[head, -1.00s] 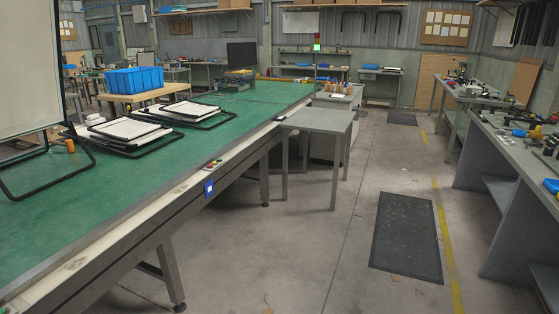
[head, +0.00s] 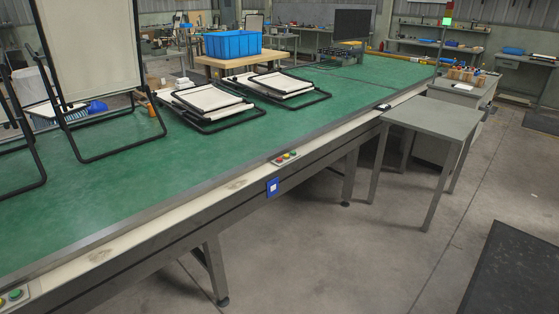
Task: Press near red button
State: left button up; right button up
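A button panel (head: 22,292) sits on the conveyor's front rail at the bottom left corner, cut off by the picture edge. A green button (head: 15,294) shows on it, with part of another button at the very edge; no red button can be made out there. A second, farther button panel (head: 285,158) sits on the same rail near the middle, with small red, yellow and green buttons. Neither of my grippers is in view.
The green conveyor table (head: 215,160) runs from lower left to upper right. An upright lounger frame (head: 92,50) and folded loungers (head: 212,98) stand on it. A grey side table (head: 435,118) abuts its front edge. The floor in front is open, with a dark mat (head: 515,270) at right.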

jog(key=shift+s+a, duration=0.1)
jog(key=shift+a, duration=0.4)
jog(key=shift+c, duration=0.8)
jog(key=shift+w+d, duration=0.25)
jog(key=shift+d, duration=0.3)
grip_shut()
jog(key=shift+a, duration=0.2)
